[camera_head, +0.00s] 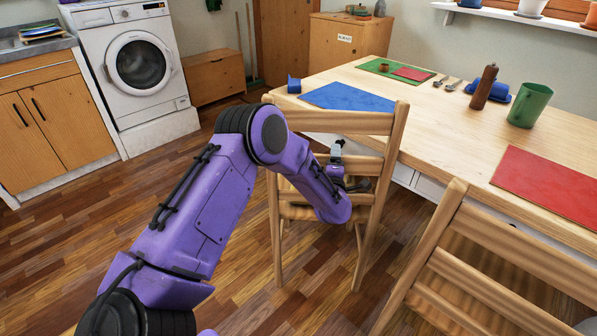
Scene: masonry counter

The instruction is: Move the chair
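A light wooden chair (340,122) stands at the near-left side of the table, its slatted back facing me. My purple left arm reaches in from the lower left to this chair's back. My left gripper (348,170) is at the back, below the top rail, mostly hidden behind my own wrist. Whether its fingers are open or shut on the chair cannot be seen. A second wooden chair (515,242) stands at the lower right, close to the table. My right gripper is not in view.
The wooden table (448,132) holds a blue mat (347,97), a red mat (550,184), a green mug (530,105) and a brown mill (483,87). A washing machine (138,65) and cabinet (55,118) stand at left. Wooden floor between them and the chair is clear.

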